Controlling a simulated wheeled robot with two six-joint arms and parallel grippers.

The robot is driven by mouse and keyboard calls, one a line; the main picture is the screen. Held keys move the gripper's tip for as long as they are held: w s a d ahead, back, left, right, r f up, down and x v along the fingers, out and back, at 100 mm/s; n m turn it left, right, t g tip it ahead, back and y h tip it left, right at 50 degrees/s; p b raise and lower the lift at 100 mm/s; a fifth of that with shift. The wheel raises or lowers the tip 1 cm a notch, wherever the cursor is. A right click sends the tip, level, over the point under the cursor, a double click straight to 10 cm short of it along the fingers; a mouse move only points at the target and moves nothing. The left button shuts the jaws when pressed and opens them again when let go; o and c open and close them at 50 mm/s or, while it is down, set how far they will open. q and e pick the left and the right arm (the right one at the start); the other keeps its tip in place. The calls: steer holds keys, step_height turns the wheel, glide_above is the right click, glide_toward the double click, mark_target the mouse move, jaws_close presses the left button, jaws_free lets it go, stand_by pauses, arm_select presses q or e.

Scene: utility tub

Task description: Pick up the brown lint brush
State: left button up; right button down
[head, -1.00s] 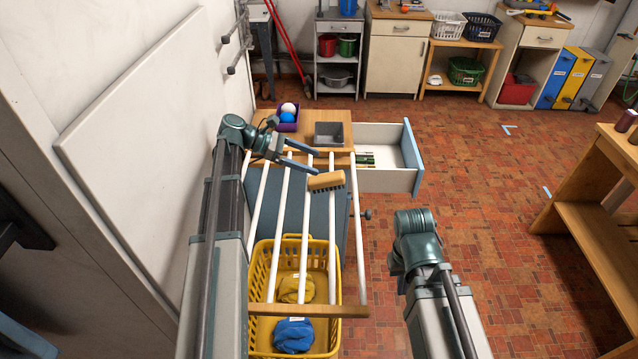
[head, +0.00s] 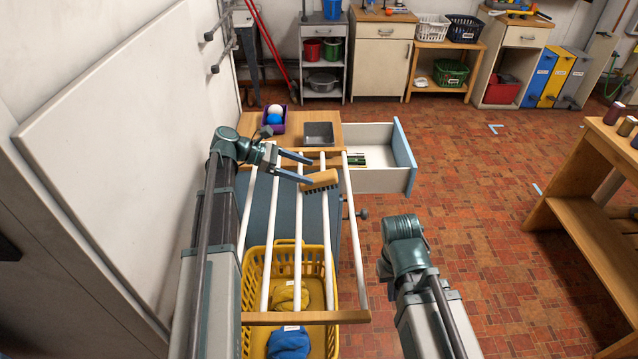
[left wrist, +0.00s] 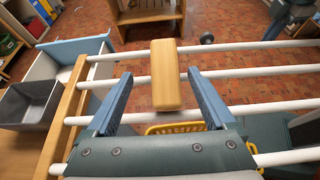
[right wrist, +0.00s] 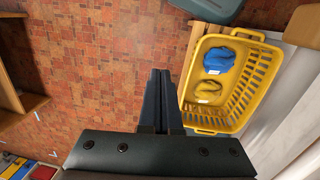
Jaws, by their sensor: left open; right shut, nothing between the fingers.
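The brown lint brush (head: 320,180) has a wooden back and bristles along one side. It lies on the white bars of a drying rack (head: 298,220). My left gripper (head: 305,168) is open just left of the brush in the head view. My right gripper (right wrist: 158,85) is shut and empty, over the floor beside the yellow basket in the right wrist view.
A yellow basket (head: 330,285) with yellow and blue cloths stands below the rack. Behind the rack are a grey bin (head: 319,140), a purple box (head: 285,122) with balls, and an open drawer (head: 385,178).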

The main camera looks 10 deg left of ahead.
mark_target(317, 176)
arm_select(q)
steer(key=x, duration=0.1)
steer(key=b+x, duration=0.1)
steer(key=x, duration=0.1)
steer(key=b+x, duration=0.1)
steer(key=x, duration=0.1)
steer(key=shift+s+d+f, duration=0.1)
steer(key=shift+s, duration=0.3)
jaws_close()
steer(key=shift+r+p, duration=0.85)
steer(key=shift+r, duration=0.1)
steer(key=shift+w+d+r+p, duration=0.15)
steer(key=shift+r+p, duration=0.4)
steer(key=shift+w+d+r+p, duration=0.15)
steer(key=shift+d+r+p, duration=0.05)
steer(key=shift+r+p, duration=0.35)
steer(key=w+d+r+p, duration=0.1)
steer(key=w+d, duration=0.8)
steer(key=d, duration=0.2)
steer(key=shift+w+d, duration=0.3)
steer(key=shift+d, duration=0.1)
